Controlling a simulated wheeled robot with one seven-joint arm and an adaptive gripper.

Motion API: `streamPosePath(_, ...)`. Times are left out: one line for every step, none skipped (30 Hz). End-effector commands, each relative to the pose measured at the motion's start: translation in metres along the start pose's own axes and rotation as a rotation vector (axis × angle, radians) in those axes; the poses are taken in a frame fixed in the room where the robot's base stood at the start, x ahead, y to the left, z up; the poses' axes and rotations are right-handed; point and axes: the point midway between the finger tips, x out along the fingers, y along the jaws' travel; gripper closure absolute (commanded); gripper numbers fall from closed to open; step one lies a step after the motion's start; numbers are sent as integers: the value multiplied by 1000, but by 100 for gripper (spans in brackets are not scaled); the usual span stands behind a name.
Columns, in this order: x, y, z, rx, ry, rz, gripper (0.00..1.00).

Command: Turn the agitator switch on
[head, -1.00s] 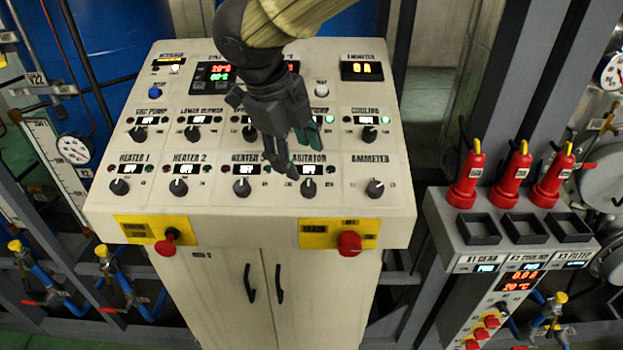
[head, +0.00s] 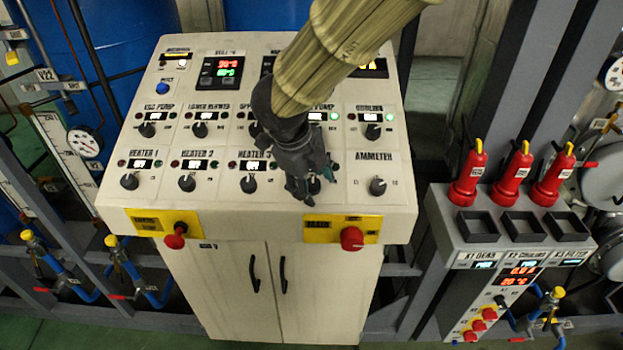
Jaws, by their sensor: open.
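The agitator switch (head: 314,186) is a dark rotary knob in the lower row of the control panel, between the Heater 3 knob (head: 248,184) and the Ammeter knob (head: 377,186). My gripper (head: 312,190) is over it, pointing down, and hides most of the knob, its label and its display. The gripper is open, with its fingers around or just above the knob; I cannot tell whether they touch it. The knob's angle cannot be read.
Heater 1 (head: 130,181) and Heater 2 (head: 187,183) knobs lie to the left.

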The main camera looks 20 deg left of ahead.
Motion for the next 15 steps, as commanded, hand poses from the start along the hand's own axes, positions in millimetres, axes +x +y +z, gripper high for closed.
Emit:
streamPosePath(0,0,0,0,0,0,48)
streamPosePath(0,0,0,0,0,0,48)
streamPosePath(0,0,0,0,0,0,48)
streamPosePath(0,0,0,0,0,0,48)
streamPosePath(0,0,0,0,0,0,48)
streamPosePath(0,0,0,0,0,0,50)
streamPosePath(0,0,0,0,0,0,55)
streamPosePath(0,0,0,0,0,0,61)
streamPosePath(0,0,0,0,0,0,68)
streamPosePath(0,0,0,0,0,0,73)
streamPosePath(0,0,0,0,0,0,79)
streamPosePath(0,0,0,0,0,0,86)
streamPosePath(0,0,0,0,0,0,92)
streamPosePath(0,0,0,0,0,0,93)
streamPosePath(0,0,0,0,0,0,93)
